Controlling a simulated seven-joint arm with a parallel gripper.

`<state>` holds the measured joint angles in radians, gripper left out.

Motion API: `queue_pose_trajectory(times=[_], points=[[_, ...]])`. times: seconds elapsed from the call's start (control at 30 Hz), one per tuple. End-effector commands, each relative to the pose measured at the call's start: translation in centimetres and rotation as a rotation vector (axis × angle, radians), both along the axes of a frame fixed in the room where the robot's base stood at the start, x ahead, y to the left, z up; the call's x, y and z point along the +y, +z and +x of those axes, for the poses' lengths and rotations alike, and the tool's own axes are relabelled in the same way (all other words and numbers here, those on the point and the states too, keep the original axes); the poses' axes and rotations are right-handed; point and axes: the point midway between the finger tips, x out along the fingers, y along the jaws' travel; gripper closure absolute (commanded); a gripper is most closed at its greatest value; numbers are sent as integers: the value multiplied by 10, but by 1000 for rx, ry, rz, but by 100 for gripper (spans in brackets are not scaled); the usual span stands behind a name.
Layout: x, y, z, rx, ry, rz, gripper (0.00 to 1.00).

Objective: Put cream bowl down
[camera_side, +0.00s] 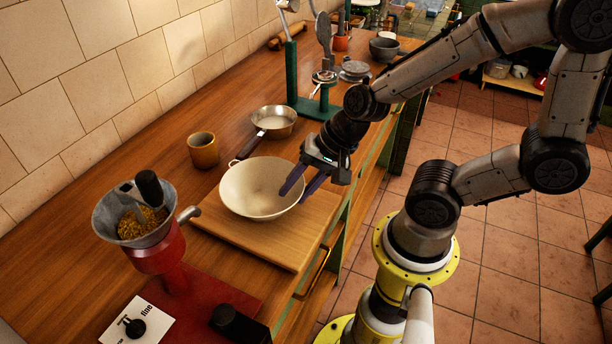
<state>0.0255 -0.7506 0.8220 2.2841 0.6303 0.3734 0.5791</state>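The cream bowl (252,188) is upright over the wooden board (302,238) on the counter. It appears to rest on the board, though its underside is hidden. My gripper (293,197) is at the bowl's right side, pointing down and left. One dark finger reaches over the bowl's inside and the other lies at the outer side of the right rim. The fingers stand apart with a visible gap, and the rim passes between them.
A red grinder with a grey hopper (107,213) stands front left of the board. A green stand (291,75) is further back. The counter left of the cup is clear.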

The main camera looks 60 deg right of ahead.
Motion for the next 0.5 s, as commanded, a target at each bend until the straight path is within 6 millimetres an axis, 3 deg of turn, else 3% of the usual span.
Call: queue_pose_trajectory(times=[0.23,0.5], points=[[-6,23,-11,-4,-2,-1,65],[-17,70,-35,-7,-7,-1,65]])
